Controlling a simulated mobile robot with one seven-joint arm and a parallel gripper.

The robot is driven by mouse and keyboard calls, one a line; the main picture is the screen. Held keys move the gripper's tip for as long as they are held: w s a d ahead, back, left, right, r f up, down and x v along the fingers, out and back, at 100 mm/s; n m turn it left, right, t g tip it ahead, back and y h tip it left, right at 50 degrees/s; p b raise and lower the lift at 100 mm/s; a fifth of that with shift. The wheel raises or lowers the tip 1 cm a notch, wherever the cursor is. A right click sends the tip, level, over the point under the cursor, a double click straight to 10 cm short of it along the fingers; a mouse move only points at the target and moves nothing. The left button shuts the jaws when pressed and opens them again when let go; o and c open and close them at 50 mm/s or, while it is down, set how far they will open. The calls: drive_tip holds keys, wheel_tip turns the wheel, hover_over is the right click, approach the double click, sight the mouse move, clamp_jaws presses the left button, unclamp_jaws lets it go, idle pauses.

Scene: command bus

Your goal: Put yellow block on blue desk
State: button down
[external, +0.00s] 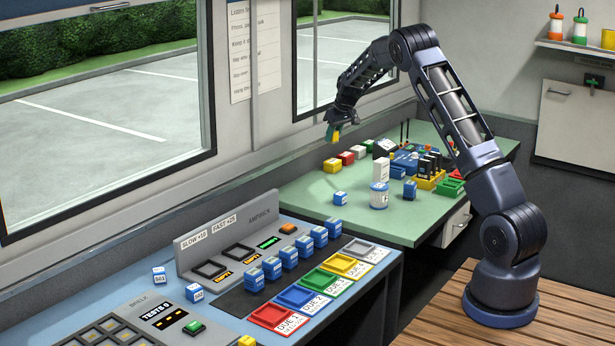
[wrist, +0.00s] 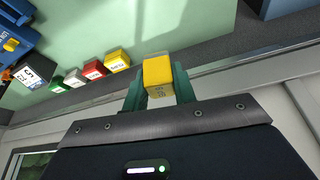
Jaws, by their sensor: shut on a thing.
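My gripper (external: 333,128) is shut on a yellow block (external: 336,135) and holds it in the air near the window wall, above the far left side of the green desk. The wrist view shows the yellow block (wrist: 158,78) between the two green fingers (wrist: 157,88), with dark marking on one face. The blue desk (external: 112,291) fills the front left of the external view, apart from the gripper. It carries panels, buttons and coloured trays.
On the green desk (external: 310,190), a row of blocks includes another yellow one (external: 332,165) and a red one (external: 346,158). On the blue desk are blue blocks (external: 254,279) and an upright panel (external: 225,235).

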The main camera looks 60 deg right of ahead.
drive_tip(key=s+d+r+n, duration=0.1)
drive_tip(key=s+d, duration=0.2)
drive_tip(key=d, duration=0.7)
drive_tip(key=s+d+r+n, duration=0.1)
drive_tip(key=s+d, duration=0.2)
drive_tip(key=d, duration=0.8)
drive_tip(key=shift+y, duration=0.4)
drive_tip(key=f, duration=2)
drive_tip(key=shift+s, duration=0.2)
drive_tip(key=shift+f, duration=0.2)
drive_tip(key=c, duration=1.1)
unclamp_jaws()
drive_tip(key=shift+c, duration=0.2)
